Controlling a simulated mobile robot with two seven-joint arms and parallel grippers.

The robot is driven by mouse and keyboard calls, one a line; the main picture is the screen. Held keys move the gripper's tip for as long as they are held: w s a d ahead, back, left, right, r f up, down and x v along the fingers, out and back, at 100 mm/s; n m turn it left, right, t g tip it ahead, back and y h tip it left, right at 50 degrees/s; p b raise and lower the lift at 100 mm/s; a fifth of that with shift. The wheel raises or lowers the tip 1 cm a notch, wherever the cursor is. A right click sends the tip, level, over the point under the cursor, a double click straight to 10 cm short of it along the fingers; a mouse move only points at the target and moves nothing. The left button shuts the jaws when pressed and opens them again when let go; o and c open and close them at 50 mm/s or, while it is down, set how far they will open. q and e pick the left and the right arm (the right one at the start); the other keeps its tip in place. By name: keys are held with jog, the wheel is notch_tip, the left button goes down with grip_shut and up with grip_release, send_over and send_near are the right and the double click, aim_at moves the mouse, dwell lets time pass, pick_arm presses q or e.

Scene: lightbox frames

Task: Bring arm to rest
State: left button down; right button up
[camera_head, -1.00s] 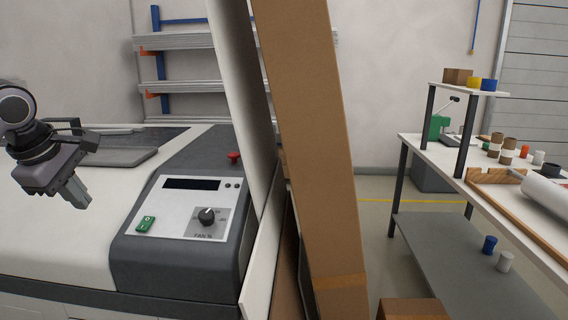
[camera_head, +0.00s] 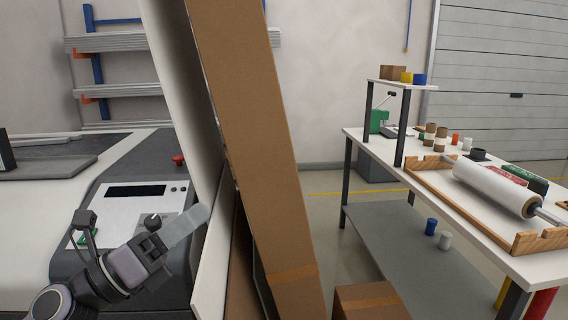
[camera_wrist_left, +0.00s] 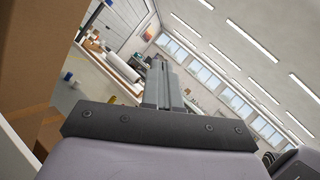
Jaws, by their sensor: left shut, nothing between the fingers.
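My left gripper (camera_head: 186,228) is in the head view at the lower left, in front of the machine's control panel, its fingers pointing up and to the right. It is shut and empty. Its fingers also show in the left wrist view (camera_wrist_left: 162,85), closed together and aimed at the room. The fingertips are close to the white board (camera_head: 185,90) in the head view; I cannot tell whether they touch it. The arm hides part of the panel (camera_head: 130,205) with its dial (camera_head: 153,220). My right gripper is in neither view.
A tall cardboard piece (camera_head: 250,150) leans beside the white board, right of the machine. A cardboard box (camera_head: 370,300) stands on the floor. A worktable (camera_head: 450,205) with a film roll (camera_head: 495,187) is at the right. The floor between cardboard and table is partly clear.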

pick_arm(q)
jog(key=s+a+f+n+y, duration=0.2)
jog(key=a+f+n+y, duration=0.2)
jog(key=f+n+y, duration=0.45)
jog(key=s+a+f+n+t+y, duration=0.1)
jog(key=a+f+n+y, duration=0.35)
jog(key=n, duration=0.75)
jog(key=s+a+f+n+y, duration=0.25)
jog(key=f+n+y, duration=0.4)
jog(key=n, duration=0.35)
jog(key=s+d+f+n+g+h, duration=0.1)
jog(key=s+f+n+g, duration=0.3)
jog(key=s+f+g, duration=0.4)
jog(key=s+f+n+g+h, duration=0.1)
jog(key=s+f+n+g, duration=0.2)
jog(key=s+f, duration=0.55)
jog(key=w+d+f+t+h+p, duration=0.1)
jog(key=w+d+f+t+h, duration=0.1)
jog(key=f+t, duration=0.3)
jog(key=shift+w+d+f+t, duration=0.4)
jog(key=shift+w+d+t, duration=0.1)
jog(key=shift+w+t, duration=0.25)
